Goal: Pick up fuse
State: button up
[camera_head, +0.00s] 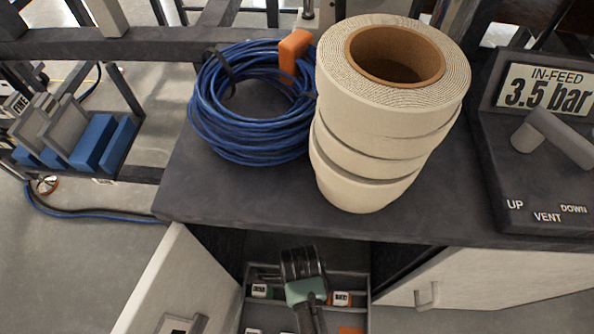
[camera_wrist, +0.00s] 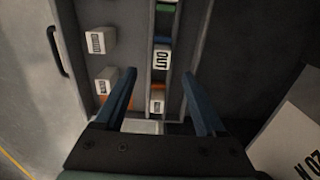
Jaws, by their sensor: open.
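Small white blocks with dark lettering and coloured parts, which look like the fuses, sit in a compartmented drawer (camera_head: 349,281) below the bench top. In the head view, one is left of my arm (camera_head: 260,290) and one right of it (camera_head: 341,298). In the wrist view, one block (camera_wrist: 157,100) lies between my open fingers (camera_wrist: 160,78). Another block marked OUT (camera_wrist: 163,55) is just beyond it, and two more blocks (camera_wrist: 107,80) (camera_wrist: 96,40) are in the left compartment. My gripper is empty above the drawer; my own wrist hides its fingertips in the head view.
A dark bench top (camera_head: 240,205) overhangs the drawer, carrying a blue hose coil (camera_head: 235,125) and a stack of mesh rolls (camera_head: 375,145). Open white doors flank the drawer on the left (camera_head: 160,275) and right (camera_head: 490,280). A control panel (camera_head: 500,175) stands at right.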

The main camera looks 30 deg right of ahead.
notch_tip(320, 180, down, 9)
jog(key=b, duration=0.4)
jog(key=shift+d+f, duration=0.15)
jog(key=shift+f, duration=0.05)
jog(key=shift+r, duration=0.1)
grip_shut()
